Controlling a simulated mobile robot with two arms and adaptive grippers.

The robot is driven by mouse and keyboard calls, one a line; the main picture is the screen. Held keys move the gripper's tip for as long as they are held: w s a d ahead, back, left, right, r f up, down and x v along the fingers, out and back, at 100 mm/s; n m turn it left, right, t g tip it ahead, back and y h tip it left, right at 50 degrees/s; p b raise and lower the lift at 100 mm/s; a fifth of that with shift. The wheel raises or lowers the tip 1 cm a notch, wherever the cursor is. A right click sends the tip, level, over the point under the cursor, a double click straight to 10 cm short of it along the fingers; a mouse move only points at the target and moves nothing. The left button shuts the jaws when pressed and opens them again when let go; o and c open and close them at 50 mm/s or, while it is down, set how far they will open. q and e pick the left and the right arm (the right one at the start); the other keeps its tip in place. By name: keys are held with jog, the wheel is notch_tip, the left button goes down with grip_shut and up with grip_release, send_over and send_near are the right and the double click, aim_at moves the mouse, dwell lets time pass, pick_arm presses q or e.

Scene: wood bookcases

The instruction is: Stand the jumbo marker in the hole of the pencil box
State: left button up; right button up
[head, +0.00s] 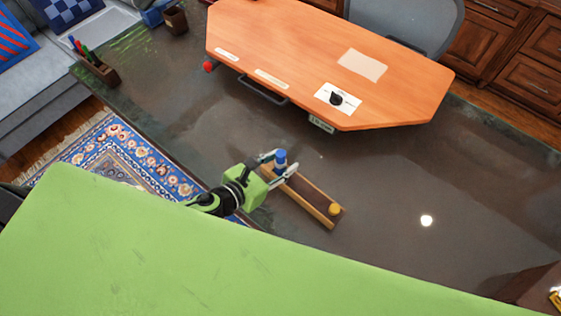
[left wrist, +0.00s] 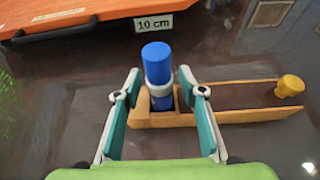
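The jumbo marker (head: 281,158) is blue with a pale band. In the left wrist view the gripper (left wrist: 160,82) shows gaps beside the marker. My right gripper is not in view.
A yellow knob-like piece (head: 334,209) is at the box's other end. An orange tabletop (head: 300,60) with a "10 cm" label (left wrist: 153,23) stands beyond. A pen holder (head: 98,68) is at far left. The dark glossy surface (head: 400,180) right of the box is clear.

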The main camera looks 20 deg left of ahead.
pick_arm(q)
jog(key=shift+r, duration=0.1)
jog(key=shift+r, duration=0.1)
jog(key=b+v, duration=0.2)
jog(key=v, duration=1)
jog(key=shift+b, duration=0.3)
dwell(0.3)
